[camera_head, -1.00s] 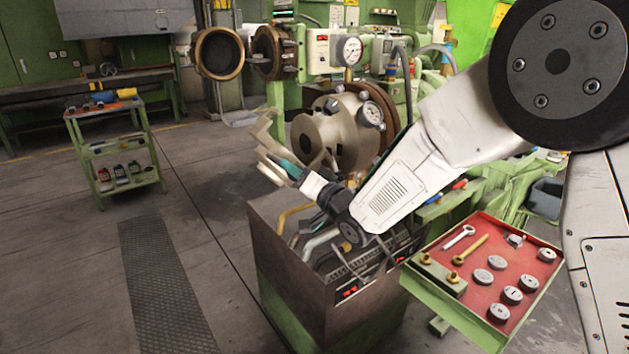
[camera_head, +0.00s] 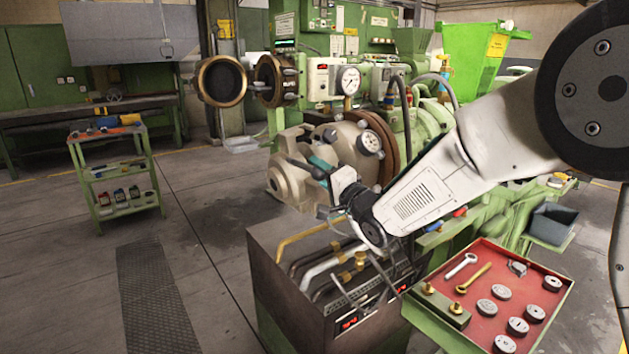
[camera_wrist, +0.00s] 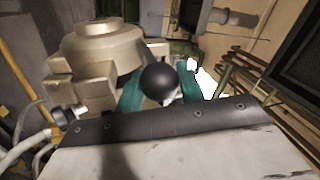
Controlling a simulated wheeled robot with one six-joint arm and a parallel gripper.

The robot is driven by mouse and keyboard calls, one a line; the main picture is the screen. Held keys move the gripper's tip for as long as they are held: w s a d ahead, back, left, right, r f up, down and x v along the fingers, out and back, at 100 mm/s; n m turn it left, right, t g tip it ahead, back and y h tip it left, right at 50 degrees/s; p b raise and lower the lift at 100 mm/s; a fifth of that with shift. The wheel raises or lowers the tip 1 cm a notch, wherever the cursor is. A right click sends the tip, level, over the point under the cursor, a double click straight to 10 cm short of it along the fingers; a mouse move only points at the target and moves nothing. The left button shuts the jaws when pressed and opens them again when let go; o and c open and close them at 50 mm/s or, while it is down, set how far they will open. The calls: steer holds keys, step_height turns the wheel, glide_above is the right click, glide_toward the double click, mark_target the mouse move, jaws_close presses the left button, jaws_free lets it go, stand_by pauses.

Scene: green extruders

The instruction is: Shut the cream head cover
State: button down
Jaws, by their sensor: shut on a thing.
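The cream head cover (camera_head: 284,182) is at the front left of the extruder head (camera_head: 325,138) in the head view, close against it. I cannot tell whether a gap is left between them. My gripper (camera_head: 318,166) is at the cover's right side, with teal fingers around a dark handle. In the wrist view, the teal fingers of my gripper (camera_wrist: 160,92) are shut on the black ball knob (camera_wrist: 158,82) of that handle. A cream rounded body with blocky lugs (camera_wrist: 95,55) fills the upper left there. My wrist hides part of the head.
A steel-topped cabinet with pipes (camera_head: 335,275) stands just below my gripper. A red tray (camera_head: 500,290) with tools and round dies is at the lower right. A gauge (camera_head: 349,80) stands above the head. A green trolley (camera_head: 118,175) is at the left, with open floor between.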

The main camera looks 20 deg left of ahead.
steer(key=shift+w+d+r+m+t, duration=0.15)
steer(key=shift+w+d+m, duration=0.35)
steer(key=shift+w+m, duration=0.1)
steer(key=shift+w+d+r+m+t, duration=0.15)
steer(key=shift+w+d+m, duration=0.35)
steer(key=shift+w, duration=0.05)
steer(key=shift+d, duration=0.1)
steer(key=c, duration=0.9)
jaws_free()
steer(key=shift+w+d+r, duration=0.1)
steer(key=shift+c, duration=0.2)
steer(key=v, duration=0.7)
steer(key=shift+s+d, duration=0.25)
steer(key=shift+s, duration=0.1)
